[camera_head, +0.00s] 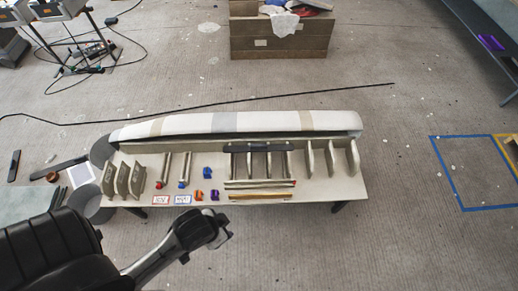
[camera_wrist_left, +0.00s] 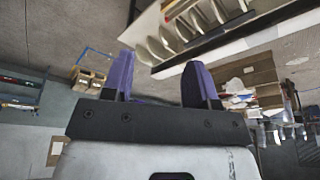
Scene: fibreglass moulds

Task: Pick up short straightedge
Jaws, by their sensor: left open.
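Several thin straight strips (camera_head: 260,187) lie side by side along the front edge of a low bench (camera_head: 330,190); they are tan, dark and orange. I cannot tell which one is the short straightedge. My left arm reaches in from the lower left, its dark end in front of the bench and apart from the strips; its fingers are not clear there. In the left wrist view my left gripper (camera_wrist_left: 160,62) is open, with two purple fingers and nothing between them. My right gripper is not in view.
A long pale mould (camera_head: 235,123) lies along the bench's back. Curved ribs (camera_head: 333,157), dark-topped frames, clamps and labels crowd the bench. A wooden crate (camera_head: 280,38) stands behind. A black cable (camera_head: 230,102) crosses the floor. The floor to the right is mostly clear.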

